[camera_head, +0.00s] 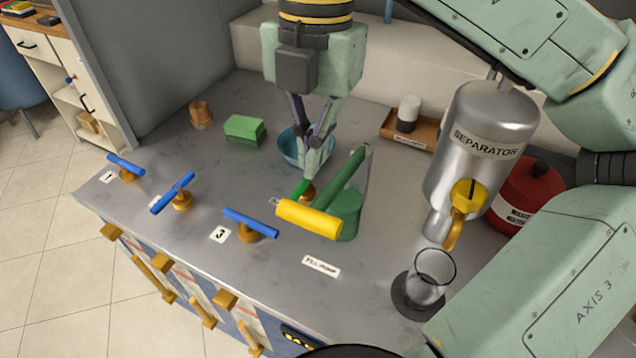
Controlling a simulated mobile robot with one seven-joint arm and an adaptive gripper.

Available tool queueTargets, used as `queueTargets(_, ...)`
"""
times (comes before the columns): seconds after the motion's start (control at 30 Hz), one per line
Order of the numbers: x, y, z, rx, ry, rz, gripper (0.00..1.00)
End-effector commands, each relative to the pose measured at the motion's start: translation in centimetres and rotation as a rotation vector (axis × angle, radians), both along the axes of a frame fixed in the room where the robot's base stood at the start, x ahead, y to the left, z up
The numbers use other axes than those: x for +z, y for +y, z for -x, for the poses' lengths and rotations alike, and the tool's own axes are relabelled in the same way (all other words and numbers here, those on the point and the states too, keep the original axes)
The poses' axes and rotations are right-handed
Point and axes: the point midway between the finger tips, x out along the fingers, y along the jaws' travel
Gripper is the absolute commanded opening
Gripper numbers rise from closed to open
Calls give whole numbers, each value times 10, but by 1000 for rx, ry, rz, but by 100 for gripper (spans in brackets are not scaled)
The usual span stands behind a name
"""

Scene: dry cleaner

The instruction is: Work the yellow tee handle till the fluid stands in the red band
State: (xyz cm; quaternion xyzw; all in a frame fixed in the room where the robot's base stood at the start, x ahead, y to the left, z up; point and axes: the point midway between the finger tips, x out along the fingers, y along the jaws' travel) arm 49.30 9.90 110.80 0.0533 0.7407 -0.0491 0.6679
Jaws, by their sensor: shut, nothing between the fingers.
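The yellow tee handle (310,218) is a thick bar across the near end of a green lever (343,180), which slants up toward the back right. The lever belongs to a green pump (347,213) behind a label that appears to read "FILL PUMP" (321,265). My gripper (314,170) points down just behind the yellow handle, left of the lever. It is shut and empty, with a gap in the picture between it and the handle. Whether it touches the lever cannot be told. I cannot make out a fluid level or a red band.
Blue tee handles (250,223) stand along the left front edge. A blue bowl (291,147) sits behind my gripper, with a green block (244,129) to its left. A silver separator (482,135) with a yellow valve, a glass (431,277) and a red can (530,196) crowd the right.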

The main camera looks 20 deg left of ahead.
Motion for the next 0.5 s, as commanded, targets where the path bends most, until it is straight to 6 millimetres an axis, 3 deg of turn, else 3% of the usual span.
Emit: queueTargets(0.5,-6,0,1,1,1,0,0)
